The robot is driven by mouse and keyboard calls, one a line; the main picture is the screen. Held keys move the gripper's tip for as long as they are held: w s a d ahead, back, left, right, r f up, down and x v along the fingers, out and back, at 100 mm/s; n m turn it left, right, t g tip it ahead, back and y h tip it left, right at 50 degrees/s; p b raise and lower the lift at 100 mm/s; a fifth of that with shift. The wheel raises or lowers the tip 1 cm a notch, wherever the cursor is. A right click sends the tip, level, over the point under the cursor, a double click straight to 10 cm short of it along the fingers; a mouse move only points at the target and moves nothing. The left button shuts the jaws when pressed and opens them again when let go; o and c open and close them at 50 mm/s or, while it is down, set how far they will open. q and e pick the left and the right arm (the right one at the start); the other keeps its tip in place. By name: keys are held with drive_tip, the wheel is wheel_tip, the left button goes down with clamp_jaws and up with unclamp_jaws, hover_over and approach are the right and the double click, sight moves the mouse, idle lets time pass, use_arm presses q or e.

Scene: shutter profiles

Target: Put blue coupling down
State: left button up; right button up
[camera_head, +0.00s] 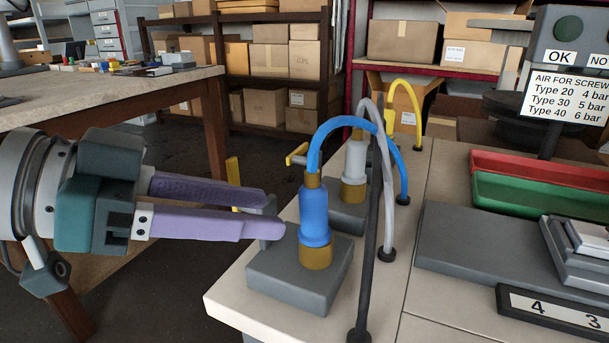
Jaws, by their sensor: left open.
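The blue coupling (314,217) stands upright on a grey block (300,282) at the table's left edge, with a brass ring at its foot and a blue hose (352,124) arching from its top. My left gripper (272,216) comes in from the left, its two purple fingers apart. The fingertips are just left of the coupling; the nearer tip is close to its body, and I cannot tell whether it touches. Nothing shows held between the fingers. My right gripper is not in view.
A white coupling (354,160) with a grey hose (377,140) stands behind on another block. A yellow hose (407,88) is farther back. Red (540,165) and green (540,196) trays, a grey plate (480,245) and a sign (568,95) occupy the right. Shelves with boxes stand behind.

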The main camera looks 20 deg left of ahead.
use_arm(q)
drive_tip(key=s+a+f+n+g+y, duration=0.2)
drive_tip(key=s+f+n+g+y, duration=0.4)
drive_tip(key=s+f, duration=0.6)
drive_tip(key=s+y, duration=0.2)
drive_tip(key=s, duration=0.1)
drive_tip(key=shift+s+f+y, duration=0.2)
drive_tip(key=shift+f+y, duration=0.2)
